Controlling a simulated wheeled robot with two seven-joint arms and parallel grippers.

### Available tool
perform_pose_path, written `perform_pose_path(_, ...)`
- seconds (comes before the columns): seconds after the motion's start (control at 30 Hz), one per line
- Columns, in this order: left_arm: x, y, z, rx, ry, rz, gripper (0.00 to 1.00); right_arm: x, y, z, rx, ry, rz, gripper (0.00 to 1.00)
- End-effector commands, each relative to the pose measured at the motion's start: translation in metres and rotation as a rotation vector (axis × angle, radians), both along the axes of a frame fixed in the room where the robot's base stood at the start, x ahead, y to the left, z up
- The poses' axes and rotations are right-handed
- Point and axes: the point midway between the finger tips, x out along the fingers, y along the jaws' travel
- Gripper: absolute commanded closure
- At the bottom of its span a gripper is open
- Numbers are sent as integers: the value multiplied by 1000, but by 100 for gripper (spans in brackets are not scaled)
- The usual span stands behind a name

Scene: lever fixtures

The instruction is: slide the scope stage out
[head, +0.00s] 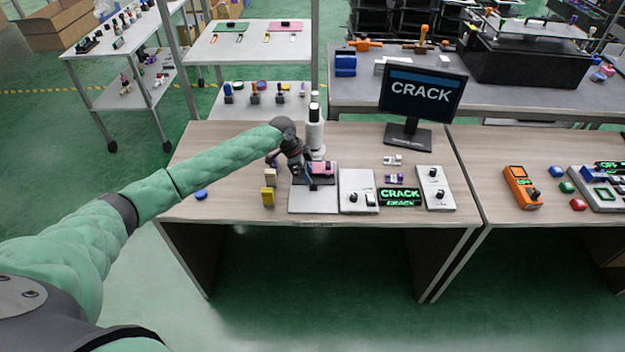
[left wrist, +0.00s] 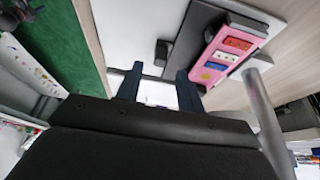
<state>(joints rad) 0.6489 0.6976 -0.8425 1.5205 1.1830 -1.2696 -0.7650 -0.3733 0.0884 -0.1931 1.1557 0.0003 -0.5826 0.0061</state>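The scope (head: 315,135) is a white upright column on a pale base plate (head: 313,203) at the near edge of the wooden bench. Its stage is a dark plate (left wrist: 192,38) bearing a pink piece (head: 323,168); in the left wrist view the pink piece (left wrist: 222,62) carries small coloured blocks. A small black knob (left wrist: 162,52) shows beside the plate. My left gripper (head: 308,180) is over the stage area, partly hiding it. In the left wrist view its two fingers (left wrist: 158,87) are apart, with only a pale surface between them. My right gripper is in neither view.
Yellow (head: 268,197) and beige (head: 270,176) blocks stand left of the base plate. A control box (head: 358,192), a CRACK sign (head: 400,197) and another box (head: 435,188) stand right of it. A monitor (head: 422,95) reading CRACK is behind. Bench left of the blocks is mostly clear.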

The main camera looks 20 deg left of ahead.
Motion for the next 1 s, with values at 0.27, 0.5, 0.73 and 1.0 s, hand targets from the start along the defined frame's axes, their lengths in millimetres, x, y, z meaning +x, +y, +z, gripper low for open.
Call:
perform_pose_path(0.27,4,-12,-29,1,1,1,62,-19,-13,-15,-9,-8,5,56)
perform_pose_path(0.5,5,-17,-42,1,0,2,62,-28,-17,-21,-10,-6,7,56)
perform_pose_path(0.73,5,-17,-43,1,0,1,62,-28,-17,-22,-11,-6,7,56)
perform_pose_path(1.0,5,-17,-43,1,0,1,100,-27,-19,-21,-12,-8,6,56)
